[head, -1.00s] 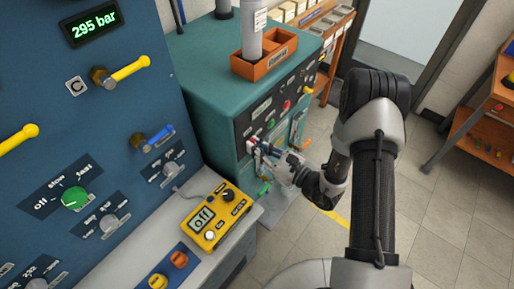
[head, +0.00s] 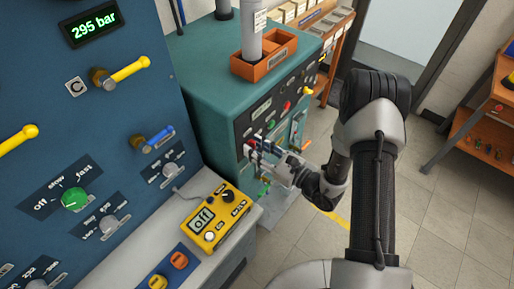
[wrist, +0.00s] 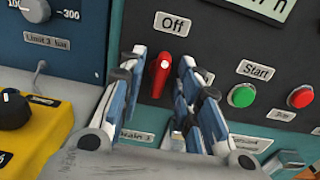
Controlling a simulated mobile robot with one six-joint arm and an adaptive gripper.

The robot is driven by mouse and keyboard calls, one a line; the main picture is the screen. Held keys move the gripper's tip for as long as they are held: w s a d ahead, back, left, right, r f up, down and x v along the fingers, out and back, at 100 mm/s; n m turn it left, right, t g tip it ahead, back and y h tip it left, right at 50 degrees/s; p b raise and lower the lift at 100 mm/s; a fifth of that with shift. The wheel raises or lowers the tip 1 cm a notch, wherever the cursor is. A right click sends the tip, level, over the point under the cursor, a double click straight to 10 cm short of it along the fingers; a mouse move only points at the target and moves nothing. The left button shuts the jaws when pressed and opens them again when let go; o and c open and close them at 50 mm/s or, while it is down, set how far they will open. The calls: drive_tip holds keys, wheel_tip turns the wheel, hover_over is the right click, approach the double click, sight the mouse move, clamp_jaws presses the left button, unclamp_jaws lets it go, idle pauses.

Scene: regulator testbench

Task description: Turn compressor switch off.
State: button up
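The compressor switch is a red lever (wrist: 161,76) on the dark panel of the teal compressor cabinet (head: 210,90). It stands nearly upright, leaning slightly right at the top, below a white "Off" label (wrist: 173,25) in the wrist view. My gripper (wrist: 161,68) has its two blue-and-grey fingers on either side of the lever, with a gap to each side visible. Whether either finger touches it I cannot tell. In the head view my gripper (head: 260,148) is at the cabinet's front panel and hides most of the switch area.
A green Start button (wrist: 241,95) and a red button (wrist: 301,96) sit right of the switch. A yellow handheld box (head: 217,216) lies on the grey bench at left. The blue panel (head: 60,130) with yellow levers rises further left. An orange tray (head: 262,68) tops the cabinet.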

drive_tip(key=shift+d, duration=0.1)
drive_tip(key=v, duration=1.2)
drive_tip(key=s+a+r+n+g, duration=0.8)
drive_tip(key=s+r+n+g, duration=0.2)
drive_tip(key=r+n+g, duration=0.25)
drive_tip(key=s+d+r+n+h, duration=0.3)
drive_tip(key=s+n+h, duration=0.4)
drive_tip(key=s+n, duration=0.1)
drive_tip(key=d+r+n+t+h, duration=0.5)
drive_tip(key=d+r+t+h, duration=0.1)
drive_tip(key=d, duration=0.4)
drive_tip(key=shift+s+r+h, duration=0.35)
drive_tip(key=shift+r+h, duration=0.25)
drive_tip(key=shift+r, duration=0.15)
